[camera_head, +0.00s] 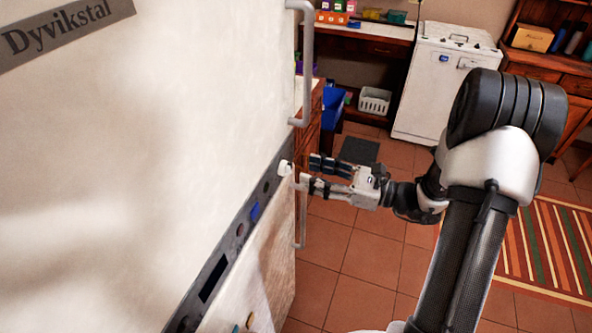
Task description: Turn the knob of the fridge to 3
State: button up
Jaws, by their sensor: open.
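The white fridge (150,130) fills the left of the head view, with a dark control strip (228,248) running slantwise across its front. A small white knob (285,168) sits near the upper right end of the strip. My gripper (304,174) comes in from the right with its fingers pointing at the knob. The fingers are apart, and their tips are at or very near the knob. I cannot tell whether they touch it. The numbers around the knob are too small to read.
A vertical fridge handle (305,65) rises just above the knob. A blue button (255,211) and a dark display (213,278) lie lower on the strip. A white appliance (446,85) stands behind. Tiled floor (350,265) is open below my arm; a striped rug (545,250) lies right.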

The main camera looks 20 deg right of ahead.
aim_at(291, 167)
jog(key=x, duration=0.5)
jog(key=shift+w+a+b, duration=0.1)
jog(key=shift+b, duration=0.25)
jog(key=shift+c, duration=0.5)
jog(key=c, duration=0.8)
